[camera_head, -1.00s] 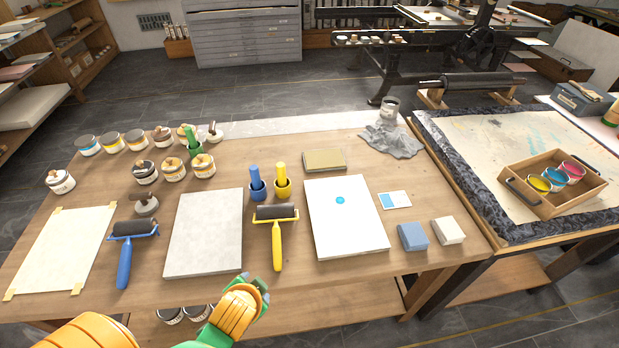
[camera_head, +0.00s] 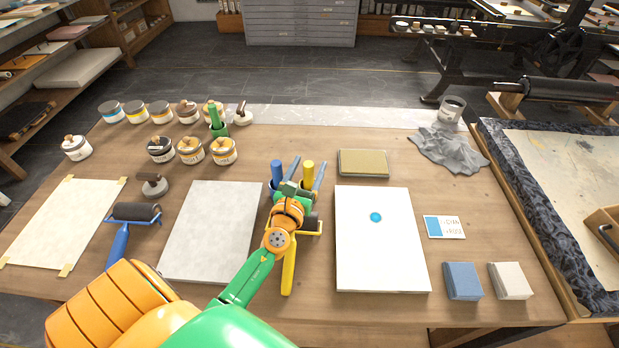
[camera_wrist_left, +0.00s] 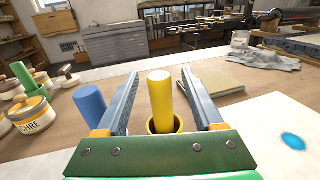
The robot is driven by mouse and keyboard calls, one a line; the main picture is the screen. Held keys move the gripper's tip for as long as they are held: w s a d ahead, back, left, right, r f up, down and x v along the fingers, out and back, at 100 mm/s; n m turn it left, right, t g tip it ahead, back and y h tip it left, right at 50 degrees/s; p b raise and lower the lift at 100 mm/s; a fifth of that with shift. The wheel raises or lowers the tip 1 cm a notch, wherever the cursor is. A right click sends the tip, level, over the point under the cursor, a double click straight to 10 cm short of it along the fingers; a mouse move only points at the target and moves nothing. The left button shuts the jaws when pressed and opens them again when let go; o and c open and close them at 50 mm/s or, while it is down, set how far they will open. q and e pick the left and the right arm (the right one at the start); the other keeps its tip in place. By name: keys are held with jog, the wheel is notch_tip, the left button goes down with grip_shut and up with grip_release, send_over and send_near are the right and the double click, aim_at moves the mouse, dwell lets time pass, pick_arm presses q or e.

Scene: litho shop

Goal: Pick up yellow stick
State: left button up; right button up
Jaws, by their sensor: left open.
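The yellow stick (camera_head: 308,170) stands upright in a small yellow cup; in the left wrist view the stick (camera_wrist_left: 160,100) rises from the cup (camera_wrist_left: 176,124) between my fingers. My left gripper (camera_head: 306,172) is open, with one finger on each side of the stick, in the left wrist view (camera_wrist_left: 158,85) too. The fingers do not appear to touch the stick. A blue stick (camera_head: 277,172) stands just left of the left finger; it also shows in the left wrist view (camera_wrist_left: 91,108). My right gripper is not in view.
A yellow-handled roller (camera_head: 289,265) lies under my left arm. A grey slab (camera_head: 205,230) lies left of it and a white sheet (camera_head: 380,250) right. A tan block (camera_head: 363,163) lies behind the sheet. Several ink jars and a green stick (camera_head: 215,115) stand at the back left.

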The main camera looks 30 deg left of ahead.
pick_arm(q)
jog(key=x, duration=0.3)
jog(key=shift+w+a+f, duration=0.1)
jog(key=shift+w, duration=0.25)
jog(key=shift+s, duration=0.2)
jog(key=c, duration=0.4)
grip_shut()
